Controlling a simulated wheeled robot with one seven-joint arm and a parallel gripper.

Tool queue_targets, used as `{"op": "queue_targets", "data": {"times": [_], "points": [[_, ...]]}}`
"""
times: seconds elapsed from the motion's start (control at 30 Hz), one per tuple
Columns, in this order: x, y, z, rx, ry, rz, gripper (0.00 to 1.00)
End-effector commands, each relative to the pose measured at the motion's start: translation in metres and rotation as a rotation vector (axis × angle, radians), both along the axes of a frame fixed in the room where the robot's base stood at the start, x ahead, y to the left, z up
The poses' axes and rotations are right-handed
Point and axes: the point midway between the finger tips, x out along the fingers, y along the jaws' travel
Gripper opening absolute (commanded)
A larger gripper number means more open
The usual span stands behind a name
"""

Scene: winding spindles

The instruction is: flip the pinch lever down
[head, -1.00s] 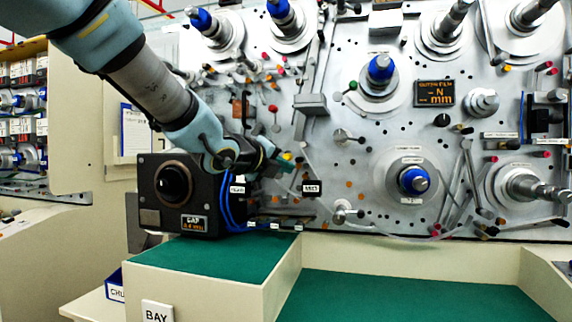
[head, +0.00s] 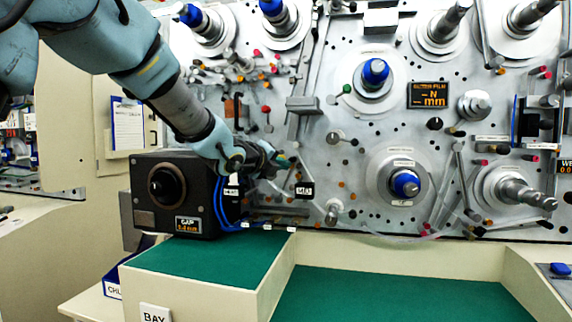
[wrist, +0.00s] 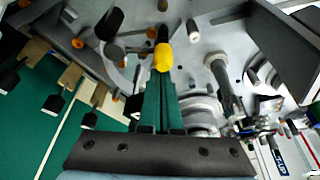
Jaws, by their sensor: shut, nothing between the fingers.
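A lever with a yellow knob (wrist: 163,57), likely the pinch lever, shows in the wrist view right at the tips of my fingers. A dark shaft runs up from the knob towards the panel. My gripper (wrist: 161,82) has its two green fingers together, with nothing between them. The fingertips overlap the knob in this view; I cannot tell whether they touch it. In the head view my gripper (head: 281,161) is in front of the machine panel, right of the black gap box (head: 172,193). There the knob is mostly hidden, so the lever's angle is unclear.
The grey panel (head: 330,95) carries spindles with blue tips and several small posts and rollers near my gripper. Blue cables (head: 219,205) run beside the gap box.

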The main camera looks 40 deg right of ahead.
Motion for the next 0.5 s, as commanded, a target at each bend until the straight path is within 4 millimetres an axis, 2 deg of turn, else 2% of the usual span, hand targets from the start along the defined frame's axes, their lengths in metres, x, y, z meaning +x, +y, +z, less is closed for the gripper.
{"op": "queue_targets", "data": {"times": [0.5], "points": [[0.0023,0.0015,0.0011,-0.027,0.043,0.001,0.00]]}}
